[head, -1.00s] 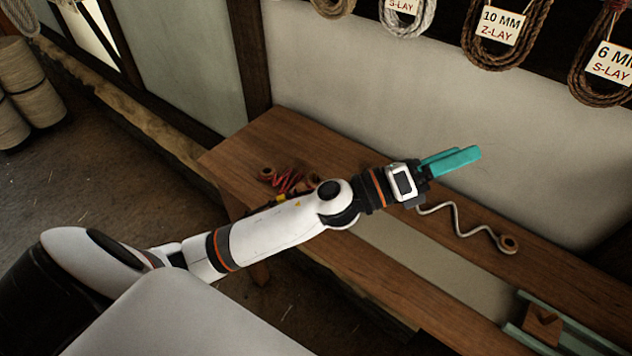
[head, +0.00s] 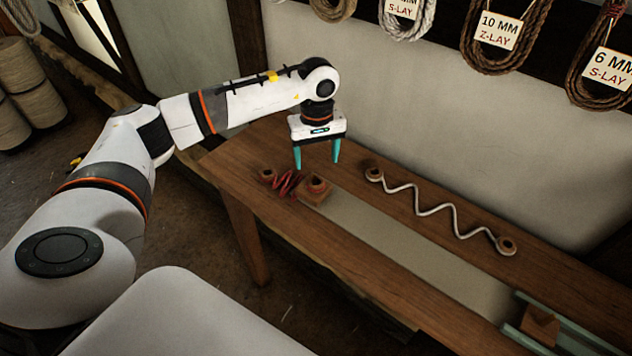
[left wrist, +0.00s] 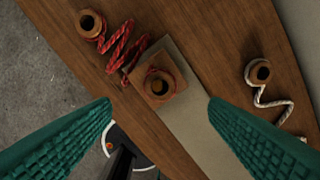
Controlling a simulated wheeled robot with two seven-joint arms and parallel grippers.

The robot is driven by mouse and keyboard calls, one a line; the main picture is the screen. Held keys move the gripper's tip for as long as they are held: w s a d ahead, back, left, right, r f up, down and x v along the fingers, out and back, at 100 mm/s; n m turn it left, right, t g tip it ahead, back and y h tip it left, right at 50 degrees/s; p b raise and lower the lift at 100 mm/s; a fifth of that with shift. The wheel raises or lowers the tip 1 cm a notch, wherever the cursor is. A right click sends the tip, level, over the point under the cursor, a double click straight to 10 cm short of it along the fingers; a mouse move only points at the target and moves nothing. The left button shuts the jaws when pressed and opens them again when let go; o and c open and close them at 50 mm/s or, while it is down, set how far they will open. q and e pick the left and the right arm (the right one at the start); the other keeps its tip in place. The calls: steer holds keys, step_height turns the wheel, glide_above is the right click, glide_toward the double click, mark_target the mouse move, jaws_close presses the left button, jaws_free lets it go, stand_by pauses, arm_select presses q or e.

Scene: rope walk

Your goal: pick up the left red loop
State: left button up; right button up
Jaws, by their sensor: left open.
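A red rope (head: 288,184) lies in zigzags on the wooden bench, and it also shows in the left wrist view (left wrist: 117,48). Its left loop sits at a round wooden ring or peg (head: 267,176), seen at upper left in the left wrist view (left wrist: 90,23). Its other end is at a wooden block with a round holed top (head: 316,186), also near the middle of the left wrist view (left wrist: 160,84). My left gripper (head: 317,164) points down, open and empty, above the bench near this block, right of the left loop. My right gripper is not in view.
A white zigzag rope (head: 435,210) lies between two wooden rings on the bench (head: 240,150). A pale strip (head: 400,243) runs along the bench to a green channel with a wooden block (head: 540,325). Labelled rope coils (head: 497,32) hang on the wall behind.

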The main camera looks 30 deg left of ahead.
mark_target(316, 176)
arm_select(q)
step_height(316, 176, down, 3)
steer(key=shift+r, duration=0.1)
step_height(316, 176, down, 4)
steer(key=shift+a+f+p, duration=0.1)
steer(key=shift+f+p, duration=0.05)
steer(key=shift+p, duration=0.95)
steer(key=shift+w+f, duration=0.1)
steer(key=shift+f, duration=0.45)
steer(key=c, duration=0.9)
